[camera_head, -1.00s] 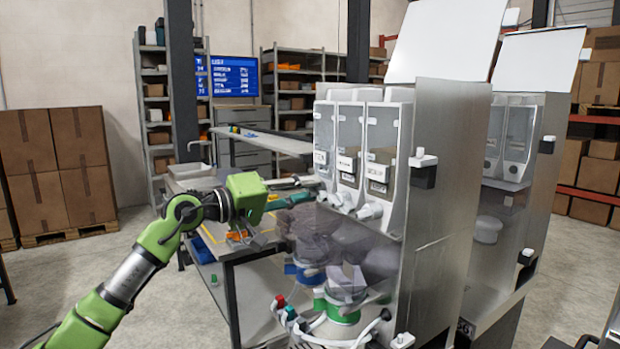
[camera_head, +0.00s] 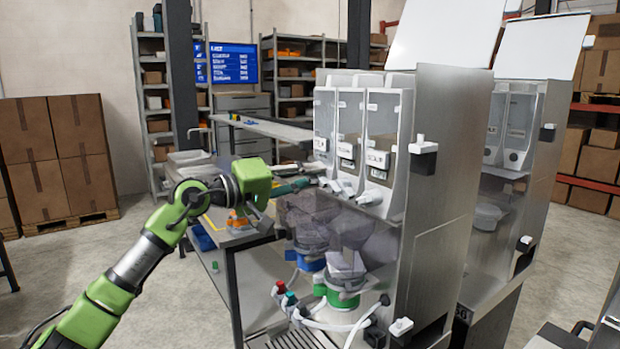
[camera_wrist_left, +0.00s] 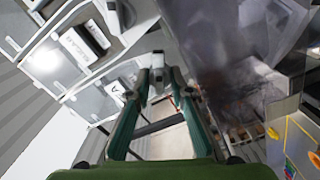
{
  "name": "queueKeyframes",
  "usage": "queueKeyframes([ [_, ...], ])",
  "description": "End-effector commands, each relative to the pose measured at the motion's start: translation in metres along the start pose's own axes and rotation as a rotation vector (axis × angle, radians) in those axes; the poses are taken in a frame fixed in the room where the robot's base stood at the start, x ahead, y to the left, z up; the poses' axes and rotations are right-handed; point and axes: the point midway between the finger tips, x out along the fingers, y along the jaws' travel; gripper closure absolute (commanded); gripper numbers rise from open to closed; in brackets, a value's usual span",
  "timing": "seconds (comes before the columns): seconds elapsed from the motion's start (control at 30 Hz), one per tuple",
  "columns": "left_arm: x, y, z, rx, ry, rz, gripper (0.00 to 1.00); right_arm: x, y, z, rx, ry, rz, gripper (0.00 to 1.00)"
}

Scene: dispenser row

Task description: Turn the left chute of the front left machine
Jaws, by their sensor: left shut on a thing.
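The front left machine (camera_head: 440,190) is a steel cabinet with three clear-fronted hoppers and a white chute under each. My left gripper (camera_head: 311,179) reaches in from the left to the left chute, at the lower end of the left hopper. In the left wrist view the two green-sided fingers (camera_wrist_left: 159,84) are shut on the left chute (camera_wrist_left: 157,66), a small pale spout between their tips. In the head view the fingers partly hide this chute. The middle chute (camera_head: 345,187) and the right chute (camera_head: 370,197) stand free beside it. My right gripper is out of view.
Under the chutes are a translucent cover and mixing cups with blue and green bases (camera_head: 343,298). A workbench (camera_head: 240,238) with small items stands behind my left gripper. A second machine (camera_head: 515,190) stands to the right. Open floor lies at the left.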

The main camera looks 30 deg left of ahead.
Motion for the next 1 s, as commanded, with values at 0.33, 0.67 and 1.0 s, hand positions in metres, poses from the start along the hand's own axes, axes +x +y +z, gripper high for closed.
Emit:
queueKeyframes([
  [0.33, 0.0, -0.003, 0.001, -0.271, 0.0, -0.001, 1.0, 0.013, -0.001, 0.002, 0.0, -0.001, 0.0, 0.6],
  [0.67, 0.0, -0.003, 0.001, -0.586, -0.001, -0.002, 1.0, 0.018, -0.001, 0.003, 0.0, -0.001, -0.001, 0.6],
  [1.0, 0.0, -0.004, 0.003, -0.908, -0.002, -0.004, 1.0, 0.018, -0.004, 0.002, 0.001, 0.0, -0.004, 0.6],
])
